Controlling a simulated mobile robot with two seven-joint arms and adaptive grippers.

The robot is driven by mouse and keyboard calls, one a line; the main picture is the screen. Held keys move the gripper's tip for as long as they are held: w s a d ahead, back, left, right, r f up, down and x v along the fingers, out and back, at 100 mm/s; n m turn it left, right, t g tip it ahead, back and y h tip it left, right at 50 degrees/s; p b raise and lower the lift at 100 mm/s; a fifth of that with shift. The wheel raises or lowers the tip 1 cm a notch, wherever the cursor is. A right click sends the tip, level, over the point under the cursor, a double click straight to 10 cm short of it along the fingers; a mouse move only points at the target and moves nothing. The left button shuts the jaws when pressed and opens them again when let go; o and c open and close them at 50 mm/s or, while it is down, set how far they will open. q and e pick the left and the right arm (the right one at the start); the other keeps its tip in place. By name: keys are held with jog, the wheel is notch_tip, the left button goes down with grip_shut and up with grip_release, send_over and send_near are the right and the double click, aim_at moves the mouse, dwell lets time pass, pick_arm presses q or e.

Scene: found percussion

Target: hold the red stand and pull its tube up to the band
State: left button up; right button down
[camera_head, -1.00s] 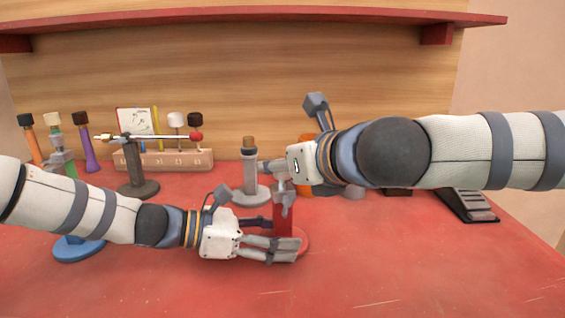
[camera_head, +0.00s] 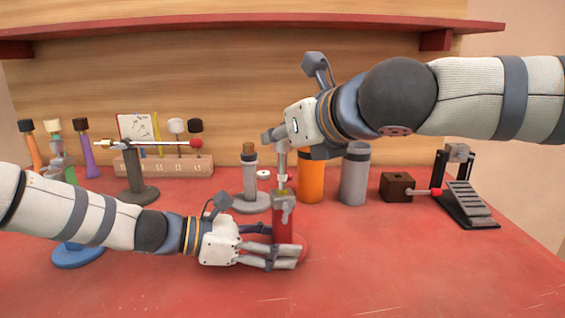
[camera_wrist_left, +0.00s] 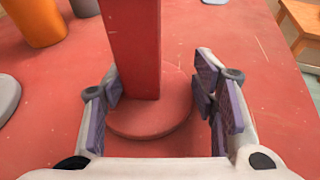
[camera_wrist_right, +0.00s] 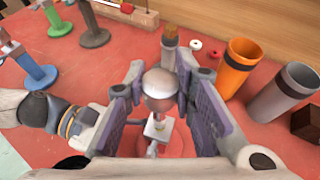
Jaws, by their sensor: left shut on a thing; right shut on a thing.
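The red stand (camera_head: 283,224) is upright on its round red base (camera_wrist_left: 150,113), with a grey clamp (camera_head: 284,203) at its top. My left gripper (camera_head: 284,245) is shut on the red post low down, its fingers on either side. In the left wrist view, one finger pad is close against the post. A silver tube (camera_head: 282,167) stands up from the clamp, with a yellowish band (camera_head: 283,190) low on it just above the clamp. My right gripper (camera_head: 279,141) is shut on the tube's rounded top (camera_wrist_right: 160,86); its fingertips partly hide that top in the head view.
Behind stand a grey stand with a cork-coloured top (camera_head: 249,178), an orange cup (camera_head: 311,182) and a grey cup (camera_head: 354,175). A brown block (camera_head: 397,187) and black stepped device (camera_head: 468,200) are at right. The front table is clear.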

pick_arm(q)
jog(key=shift+f, duration=0.1)
pick_arm(e)
notch_tip(320, 180, up, 3)
jog(key=shift+f, duration=0.2)
jog(key=c, duration=1.3)
grip_release()
jog(key=v, duration=1.2)
jog(key=shift+f, duration=0.1)
